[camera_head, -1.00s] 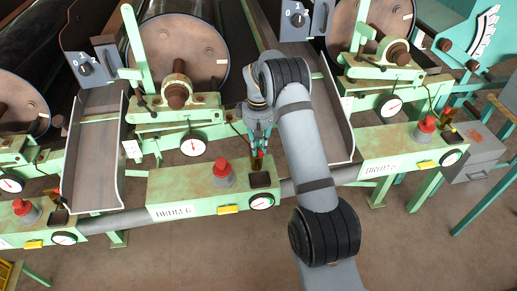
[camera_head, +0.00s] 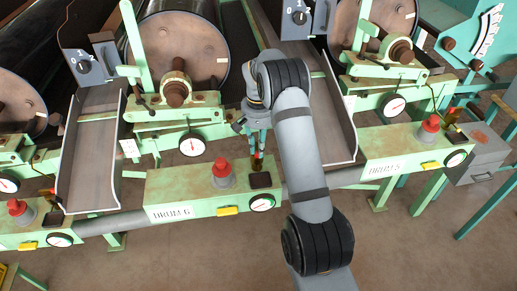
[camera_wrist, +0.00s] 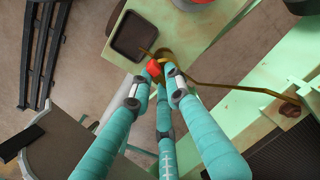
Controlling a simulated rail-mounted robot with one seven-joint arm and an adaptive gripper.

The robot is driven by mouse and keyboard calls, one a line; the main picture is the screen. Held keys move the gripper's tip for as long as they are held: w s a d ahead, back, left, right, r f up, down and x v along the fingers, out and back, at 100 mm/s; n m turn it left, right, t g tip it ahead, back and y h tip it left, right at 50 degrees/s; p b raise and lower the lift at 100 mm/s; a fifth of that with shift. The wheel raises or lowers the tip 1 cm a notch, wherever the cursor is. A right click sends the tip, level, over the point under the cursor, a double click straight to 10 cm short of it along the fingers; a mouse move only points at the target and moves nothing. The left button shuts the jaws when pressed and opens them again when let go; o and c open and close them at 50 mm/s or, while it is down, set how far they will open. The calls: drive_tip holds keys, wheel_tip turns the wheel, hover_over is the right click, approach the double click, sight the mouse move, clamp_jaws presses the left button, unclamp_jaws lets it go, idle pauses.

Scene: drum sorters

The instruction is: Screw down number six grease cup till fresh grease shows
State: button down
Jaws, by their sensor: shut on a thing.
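The number six grease cup (camera_head: 258,163) is a small brass-brown fitting at the right back of the green DRUM 6 box (camera_head: 187,183). The wrist view shows the brass cup (camera_wrist: 167,56) with a thin bent pipe leading from it, partly hidden by the fingers. My gripper (camera_head: 258,153) reaches down from above, its teal fingers shut around the top of the cup. In the wrist view, my gripper (camera_wrist: 159,75) has its fingertips close together at the cup, with a small red piece (camera_wrist: 153,68) between them. I cannot make out any grease.
A red-topped knob (camera_head: 222,170) stands left of the cup on the box. A dark square tray (camera_head: 260,181) and a round gauge (camera_head: 262,203) are close in front. A grey chute (camera_head: 332,120) lies to the right. The DRUM 5 box (camera_head: 385,163) stands beyond it.

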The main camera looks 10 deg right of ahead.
drive_tip(key=shift+m, duration=0.3)
idle(0.4)
drive_tip(key=c, duration=1.8)
unclamp_jaws()
drive_tip(key=shift+o, duration=0.7)
wheel_tip(320, 180, up, 12)
wheel_tip(320, 180, down, 12)
drive_tip(key=shift+r, duration=0.1)
